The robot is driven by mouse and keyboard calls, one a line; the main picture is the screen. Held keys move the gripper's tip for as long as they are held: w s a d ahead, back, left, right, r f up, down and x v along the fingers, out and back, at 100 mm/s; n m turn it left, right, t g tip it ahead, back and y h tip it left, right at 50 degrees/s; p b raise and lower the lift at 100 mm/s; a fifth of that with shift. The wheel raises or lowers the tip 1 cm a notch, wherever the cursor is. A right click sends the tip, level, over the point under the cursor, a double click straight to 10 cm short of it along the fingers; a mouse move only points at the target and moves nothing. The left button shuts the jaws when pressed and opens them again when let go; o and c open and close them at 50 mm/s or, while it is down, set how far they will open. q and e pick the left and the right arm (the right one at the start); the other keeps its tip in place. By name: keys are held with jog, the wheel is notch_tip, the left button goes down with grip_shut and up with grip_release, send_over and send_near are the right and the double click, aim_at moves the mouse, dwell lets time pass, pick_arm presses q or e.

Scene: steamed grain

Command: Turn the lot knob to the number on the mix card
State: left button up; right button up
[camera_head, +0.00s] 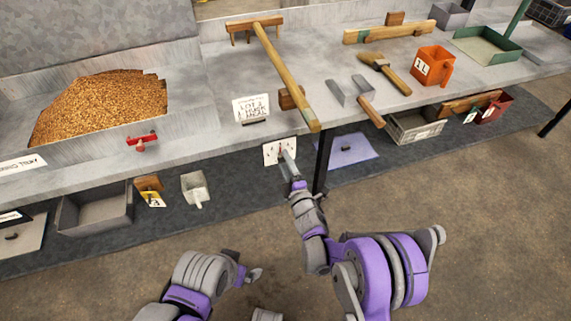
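A white plate (270,154) is fixed on the front edge of the metal table, with a small red mark near its middle. My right gripper (287,158) reaches up to this plate and covers its right part. The knob itself is hidden or too small to make out, and I cannot tell whether the fingers touch or grip it. A white card (251,108) stands on the table just above the plate; its print appears upside down and I cannot read its number surely. My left gripper (252,274) is low over the floor, away from the table; its fingers are unclear.
A grain heap (100,105) lies in a metal tray with a red valve (142,143). A long-handled wooden rake (285,75) lies right of the card, its handle end over the front edge. A scoop (195,188) and a grey bin (95,212) are below.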

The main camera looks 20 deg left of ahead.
jog(key=v, duration=1)
jog(key=shift+s+d, duration=0.25)
jog(key=shift+s, duration=0.1)
